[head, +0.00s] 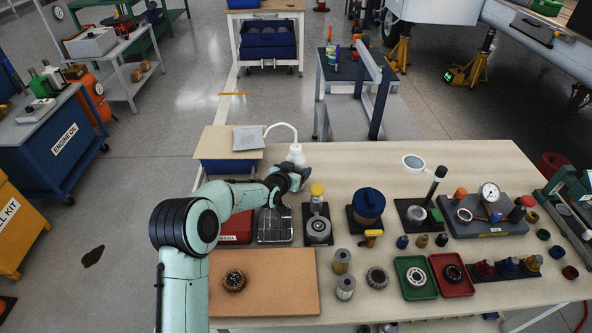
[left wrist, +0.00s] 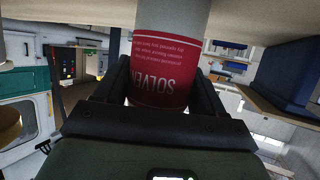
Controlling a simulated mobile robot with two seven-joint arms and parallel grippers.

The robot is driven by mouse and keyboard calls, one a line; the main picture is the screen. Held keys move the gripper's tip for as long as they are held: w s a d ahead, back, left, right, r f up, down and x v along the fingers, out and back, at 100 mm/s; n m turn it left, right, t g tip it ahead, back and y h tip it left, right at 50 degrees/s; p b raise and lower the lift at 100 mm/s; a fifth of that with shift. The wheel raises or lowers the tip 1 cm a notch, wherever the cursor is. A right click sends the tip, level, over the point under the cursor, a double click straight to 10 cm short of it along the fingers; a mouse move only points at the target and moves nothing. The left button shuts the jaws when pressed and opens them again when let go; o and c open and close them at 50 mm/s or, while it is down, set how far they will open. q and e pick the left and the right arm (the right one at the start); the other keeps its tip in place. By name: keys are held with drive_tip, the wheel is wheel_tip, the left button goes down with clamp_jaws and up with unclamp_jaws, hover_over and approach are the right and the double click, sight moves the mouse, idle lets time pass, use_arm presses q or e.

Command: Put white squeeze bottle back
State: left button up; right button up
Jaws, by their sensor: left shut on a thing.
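The white squeeze bottle (head: 296,155) shows in the head view near the far left part of the workbench, with its thin bent spout arching to the left. My left gripper (head: 297,172) is shut around its body, and the arm hides the lower part. In the left wrist view the bottle (left wrist: 168,65) sits between the two fingers, its red label with white lettering reading upside down. Whether its base touches the bench I cannot tell. My right gripper is not in view.
The wooden bench (head: 400,168) has free room behind its parts. A wire-rack tray (head: 275,225) and a red box (head: 236,229) lie near my wrist. A blue-capped part (head: 369,204), a magnifier (head: 414,161) and a cork mat (head: 285,283) are also there.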

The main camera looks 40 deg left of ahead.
use_arm(q)
drive_tip(key=shift+r, duration=0.1)
drive_tip(key=o, duration=0.8)
drive_tip(key=shift+f, duration=0.2)
drive_tip(key=shift+c, duration=0.2)
drive_tip(key=shift+r, duration=0.2)
drive_tip(key=shift+s+r, duration=0.2)
drive_tip(key=shift+s, duration=0.15)
drive_tip(key=v, duration=1.1)
drive_tip(key=shift+s, duration=0.2)
drive_tip(key=shift+d, duration=0.1)
